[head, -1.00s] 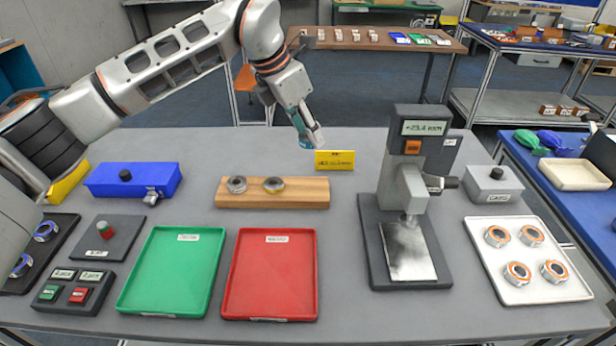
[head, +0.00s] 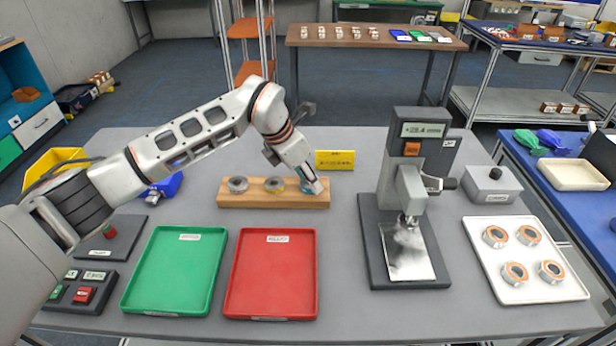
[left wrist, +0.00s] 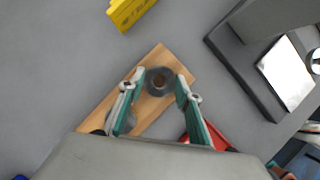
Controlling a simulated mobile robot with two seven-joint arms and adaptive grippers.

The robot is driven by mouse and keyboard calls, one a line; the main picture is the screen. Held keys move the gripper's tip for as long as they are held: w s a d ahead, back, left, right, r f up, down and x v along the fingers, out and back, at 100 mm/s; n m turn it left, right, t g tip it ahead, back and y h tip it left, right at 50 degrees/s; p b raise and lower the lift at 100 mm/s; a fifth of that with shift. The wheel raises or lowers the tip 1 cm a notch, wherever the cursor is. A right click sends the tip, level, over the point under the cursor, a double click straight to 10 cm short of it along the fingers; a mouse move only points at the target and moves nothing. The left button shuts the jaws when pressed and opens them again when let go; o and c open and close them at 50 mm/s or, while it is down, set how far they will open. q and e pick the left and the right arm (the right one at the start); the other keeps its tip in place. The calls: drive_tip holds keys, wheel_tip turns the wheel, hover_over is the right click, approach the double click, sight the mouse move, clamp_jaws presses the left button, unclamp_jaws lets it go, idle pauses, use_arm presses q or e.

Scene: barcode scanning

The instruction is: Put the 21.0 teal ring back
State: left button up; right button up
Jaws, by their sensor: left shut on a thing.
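The wooden block (head: 245,201) lies in the middle of the table. A grey ring (head: 238,184) and a yellow-banded ring (head: 274,184) sit on it. My left gripper (head: 311,189) is at the block's right end, where a teal ring (head: 306,187) shows partly behind the fingers. In the left wrist view the fingers are shut on a ring (left wrist: 160,82) that looks dark grey from above, over the block (left wrist: 158,56). I cannot tell whether it touches the wood. My right gripper is not in view.
A yellow sign (head: 335,160) stands just behind the block. A green tray (head: 173,270) and a red tray (head: 270,275) lie in front. A gauge stand (head: 380,280) is to the right, then a white tray (head: 480,262) with several orange-rimmed rings.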

use_arm(q)
drive_tip(key=o, duration=1.4)
drive_tip(key=shift+f, duration=0.1)
drive_tip(key=shift+a+r, duration=0.15)
drive_tip(key=shift+r, duration=0.3)
drive_tip(key=b+v, duration=0.1)
drive_tip(key=v, duration=1)
drive_tip(key=shift+s+r+b, duration=0.15)
drive_tip(key=shift+b, duration=0.15)
